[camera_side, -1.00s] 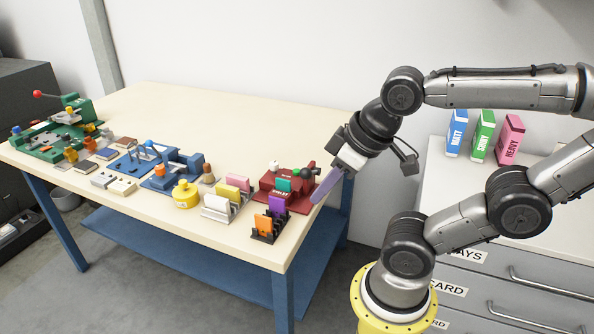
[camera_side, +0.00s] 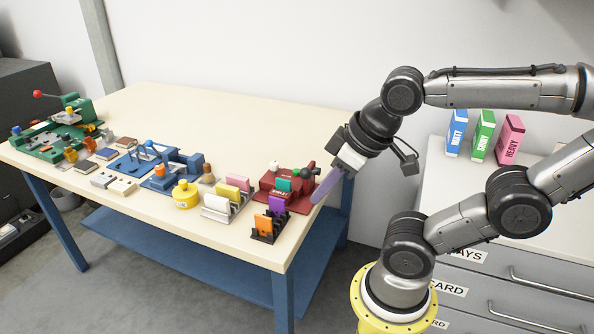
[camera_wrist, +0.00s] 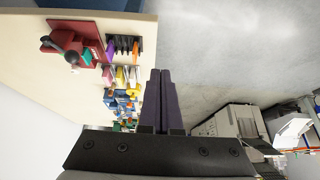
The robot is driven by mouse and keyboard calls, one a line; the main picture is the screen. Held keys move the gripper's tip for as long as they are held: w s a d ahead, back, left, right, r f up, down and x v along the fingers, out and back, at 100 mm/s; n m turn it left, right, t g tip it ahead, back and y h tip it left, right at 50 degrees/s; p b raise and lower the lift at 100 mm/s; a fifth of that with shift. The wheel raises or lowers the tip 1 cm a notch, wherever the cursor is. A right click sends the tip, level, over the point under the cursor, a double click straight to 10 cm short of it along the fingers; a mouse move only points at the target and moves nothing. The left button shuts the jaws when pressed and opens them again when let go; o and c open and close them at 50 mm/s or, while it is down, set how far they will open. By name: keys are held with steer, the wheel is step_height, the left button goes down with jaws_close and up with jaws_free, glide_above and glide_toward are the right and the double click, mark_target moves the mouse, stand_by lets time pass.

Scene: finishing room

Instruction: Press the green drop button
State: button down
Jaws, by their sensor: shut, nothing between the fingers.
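I cannot tell which green part, if any, is the drop button. My gripper (camera_side: 316,201) is shut and empty, its long purple fingers slanting down in front of the machine's right edge in the side view. In the wrist view the closed fingers (camera_wrist: 160,73) lie right of the red machine (camera_wrist: 72,38), clear of it. The teal part (camera_wrist: 87,56) shows there too.
A dark rack (camera_side: 266,236) with orange and purple cards stands in front of the machine. The rear bench is clear. Drawers with upright boxes stand right.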

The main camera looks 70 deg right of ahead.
steer(key=w+d+r+m+t+h, duration=0.25)
steer(key=w+d+r+m, duration=0.3)
steer(key=w, duration=0.35)
steer(key=w+d+r+m+t+h, duration=0.2)
steer(key=w+d+r+m+t, duration=0.3)
steer(key=w, duration=0.5)
steer(key=w+d+f+m+g+y, duration=0.1)
steer(key=w+d+f+g, duration=0.15)
steer(key=d+f, duration=0.7)
steer(key=s+d+f+m+g, duration=0.2)
steer(key=s+d+f, duration=0.2)
steer(key=d+f, duration=0.3)
steer(key=d, duration=0.3)
steer(key=shift+s+f, duration=0.3)
steer(key=shift+f, duration=0.1)
